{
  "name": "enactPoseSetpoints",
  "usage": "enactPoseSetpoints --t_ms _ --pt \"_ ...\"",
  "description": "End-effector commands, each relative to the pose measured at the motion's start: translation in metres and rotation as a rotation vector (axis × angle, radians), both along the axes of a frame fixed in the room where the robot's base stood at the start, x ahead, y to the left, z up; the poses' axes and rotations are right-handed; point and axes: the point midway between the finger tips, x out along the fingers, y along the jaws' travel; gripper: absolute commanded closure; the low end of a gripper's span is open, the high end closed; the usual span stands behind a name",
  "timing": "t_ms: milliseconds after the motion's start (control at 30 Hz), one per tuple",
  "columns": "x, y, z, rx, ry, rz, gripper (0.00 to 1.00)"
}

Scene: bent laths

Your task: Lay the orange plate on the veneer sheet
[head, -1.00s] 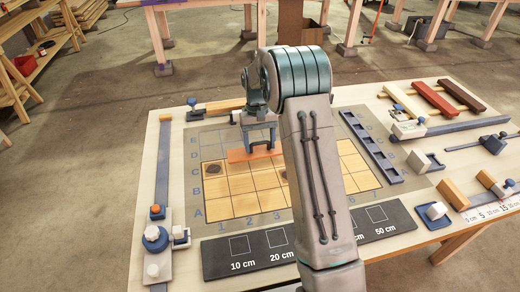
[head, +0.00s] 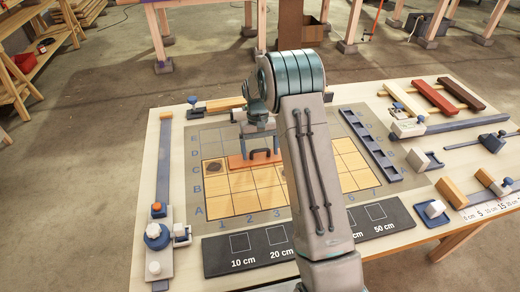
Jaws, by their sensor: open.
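The orange plate (head: 240,163) is a flat strip with a dark upright handle on top. It appears to lie on the far edge of the veneer sheet (head: 232,204), a light wooden sheet with grid lines and dark knots. My gripper (head: 262,150) is open, with its fingers at the plate's handle. Whether the fingers touch the handle cannot be told. My arm hides the middle-right part of the sheet.
The sheet lies on a grey lettered mat (head: 192,140) on a wooden table. A black board with cm labels (head: 222,258) lies in front. A blue slotted rail (head: 372,148), clamps and wooden blocks stand to the right. A blue stop rail (head: 162,170) runs along the left.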

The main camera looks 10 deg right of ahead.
Motion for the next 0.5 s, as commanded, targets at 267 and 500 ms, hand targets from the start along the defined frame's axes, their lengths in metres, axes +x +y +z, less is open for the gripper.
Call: enactPoseSetpoints --t_ms 267,500 --pt "0.01 0.0 0.031 0.0 -0.006 0.0 0.12" --pt "0.024 0.0 0.081 0.0 -0.005 0.0 0.12"
